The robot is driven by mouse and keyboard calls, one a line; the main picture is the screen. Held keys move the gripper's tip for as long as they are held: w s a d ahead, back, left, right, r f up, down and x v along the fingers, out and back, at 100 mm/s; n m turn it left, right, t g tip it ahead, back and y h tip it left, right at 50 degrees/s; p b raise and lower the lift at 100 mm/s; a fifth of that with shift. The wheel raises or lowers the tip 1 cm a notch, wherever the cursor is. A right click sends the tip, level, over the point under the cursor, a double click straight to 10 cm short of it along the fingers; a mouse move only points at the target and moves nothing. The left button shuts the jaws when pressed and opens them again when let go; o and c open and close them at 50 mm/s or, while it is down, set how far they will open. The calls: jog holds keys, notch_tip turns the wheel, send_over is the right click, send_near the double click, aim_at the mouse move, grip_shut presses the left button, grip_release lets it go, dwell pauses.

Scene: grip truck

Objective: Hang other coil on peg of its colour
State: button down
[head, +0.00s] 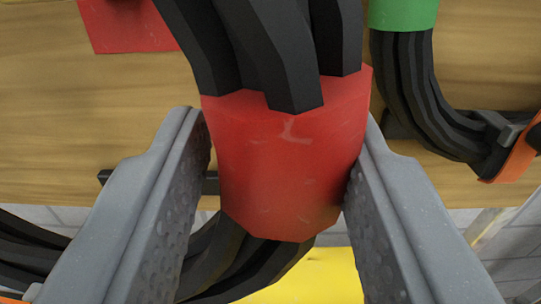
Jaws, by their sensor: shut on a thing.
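My gripper (281,175) is shut on the red band of a black cable coil. The red band (285,160) sits between both grey fingers in the middle of the head view. Black strands (285,45) of this coil run up from the band and out of the top edge. More strands (240,262) curve out below the band to the lower left. Another black coil (425,95) with a green band (403,14) hangs at the upper right against the wooden board. I cannot make out what holds it. A red patch (122,25) shows at the upper left on the board.
The wooden board (70,110) fills the background, its lower edge just behind the held band. A dark bar (208,182) shows partly behind the band. An orange piece (514,155) is at the right. Something yellow (315,280) lies below, partly hidden.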

jog(key=w+f, duration=0.5)
jog(key=w, duration=0.7)
jog(key=shift+w+f, duration=0.15)
jog(key=shift+w, duration=0.05)
dwell(2.4)
jog(key=shift+d+r, duration=0.1)
jog(key=shift+r, duration=0.25)
dwell(0.3)
jog(key=c, duration=0.9)
grip_release()
jog(key=shift+w+f, duration=0.1)
jog(key=shift+w, duration=0.05)
jog(key=shift+o, duration=0.2)
jog(key=shift+f, duration=0.1)
